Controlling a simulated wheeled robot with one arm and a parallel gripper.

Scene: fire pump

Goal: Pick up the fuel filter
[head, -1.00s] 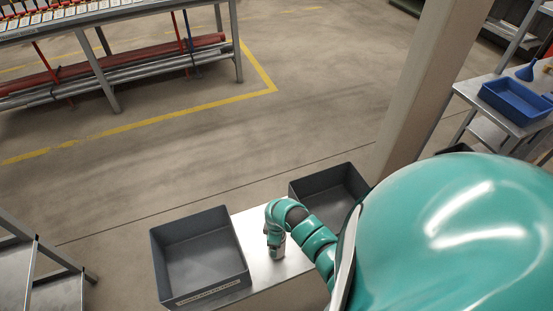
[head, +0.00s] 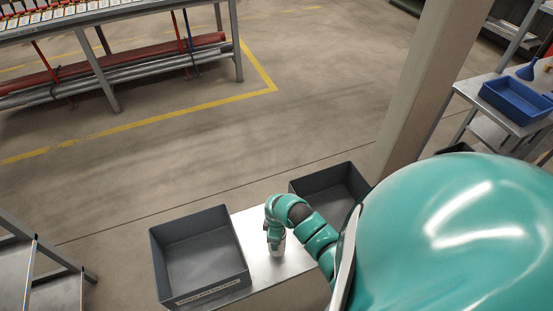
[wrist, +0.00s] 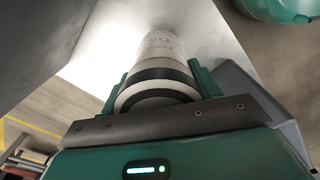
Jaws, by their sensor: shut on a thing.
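The fuel filter (wrist: 160,62) is a pale cylinder with a dark band and printed markings. It stands out from between the green fingers of my gripper (wrist: 158,95) in the wrist view. The fingers are shut on it, one on each side. In the head view my gripper (head: 276,246) points down at the metal table (head: 256,238), between two grey bins. The filter shows there only as a small pale piece below the gripper. I cannot tell whether it touches the table top.
A grey bin (head: 176,287) with a label on its front stands close on the left. Another grey bin (head: 318,180) stands behind on the right. A pillar (head: 425,90) rises on the right, and a blue tray (head: 518,100) sits on a far table.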

